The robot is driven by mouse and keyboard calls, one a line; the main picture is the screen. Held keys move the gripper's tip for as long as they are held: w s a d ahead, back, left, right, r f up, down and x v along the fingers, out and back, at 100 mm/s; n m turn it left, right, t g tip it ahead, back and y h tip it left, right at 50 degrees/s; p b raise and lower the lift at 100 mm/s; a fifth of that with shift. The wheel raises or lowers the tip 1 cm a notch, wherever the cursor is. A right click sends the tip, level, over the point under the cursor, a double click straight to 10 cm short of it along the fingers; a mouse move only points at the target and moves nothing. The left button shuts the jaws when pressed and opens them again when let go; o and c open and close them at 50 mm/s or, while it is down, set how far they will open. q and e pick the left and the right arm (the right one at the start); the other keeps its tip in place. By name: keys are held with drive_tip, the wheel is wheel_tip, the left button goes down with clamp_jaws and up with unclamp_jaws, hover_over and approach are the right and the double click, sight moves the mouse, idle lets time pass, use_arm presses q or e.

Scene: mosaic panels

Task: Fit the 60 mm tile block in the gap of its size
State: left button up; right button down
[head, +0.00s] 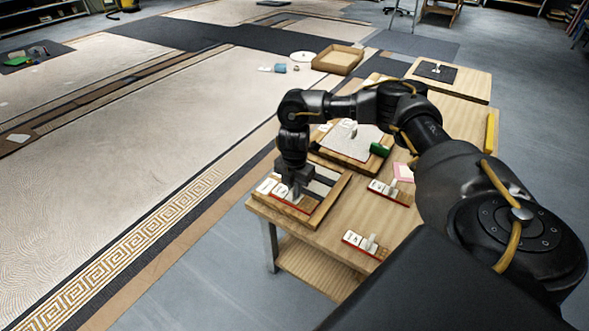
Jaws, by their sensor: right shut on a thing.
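My right gripper (291,190) points down over the wooden-framed panel (317,213) at the table's near left corner. It is shut on a tile block, mostly hidden by the fingers, low at the panel. White tiles with a red edge (268,186) show just left of the fingers; I cannot tell whether they belong to the held block or the panel. The gap under the gripper is hidden, so I cannot tell whether the block is seated. Two other tile blocks with upright grips lie on the table, one at the front (352,239) and one farther back (377,187). My left gripper is out of view.
A second framed panel (345,146) stands behind, with a green cylinder (379,150) at its right edge. A pink item (403,172) and a yellow bar (491,131) are on the wooden table (330,232). An open wooden box (338,58) lies on the floor mosaic beyond.

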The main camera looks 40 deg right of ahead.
drive_tip(key=shift+f, duration=0.3)
drive_tip(key=c, duration=1.4)
unclamp_jaws()
wheel_tip(320, 180, up, 11)
drive_tip(key=p, duration=0.4)
drive_tip(key=shift+f, duration=0.1)
